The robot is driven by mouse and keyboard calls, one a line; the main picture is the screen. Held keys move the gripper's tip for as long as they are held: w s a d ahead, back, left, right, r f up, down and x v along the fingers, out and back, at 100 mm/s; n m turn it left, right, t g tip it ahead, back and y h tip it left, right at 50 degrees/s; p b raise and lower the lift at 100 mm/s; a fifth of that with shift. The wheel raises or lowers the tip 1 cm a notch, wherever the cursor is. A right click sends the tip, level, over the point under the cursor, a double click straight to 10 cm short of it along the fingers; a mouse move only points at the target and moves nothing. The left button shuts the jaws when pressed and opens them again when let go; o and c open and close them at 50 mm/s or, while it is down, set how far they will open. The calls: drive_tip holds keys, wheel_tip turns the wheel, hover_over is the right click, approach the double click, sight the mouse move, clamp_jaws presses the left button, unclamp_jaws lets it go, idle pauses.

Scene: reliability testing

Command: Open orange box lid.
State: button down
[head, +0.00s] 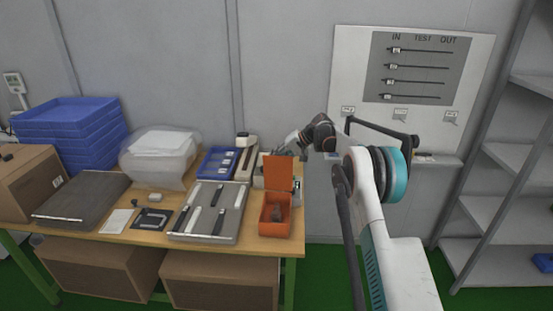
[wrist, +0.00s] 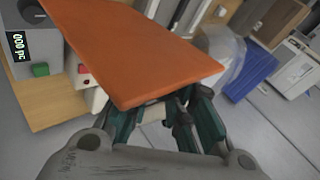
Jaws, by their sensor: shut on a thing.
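The orange box (head: 275,220) stands at the right front of the wooden table in the head view. Its orange lid (head: 278,173) is raised, standing roughly upright at the back edge of the box. A dark item (head: 277,213) lies inside the box. My gripper (head: 300,146) is behind and to the right of the lid's upper part. The fingertips are partly hidden under the lid.
A grey tray (head: 175,236) with several strips lies left of the box on the table (head: 140,228). A blue tray (head: 213,164) and a small device with a display (wrist: 17,42) are close to the lid. A shelf rack (head: 500,165) stands at the right.

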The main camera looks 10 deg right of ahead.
idle(0.8)
drive_tip(key=c, duration=1.4)
unclamp_jaws()
drive_tip(key=v, duration=1.2)
drive_tip(key=shift+w, duration=0.1)
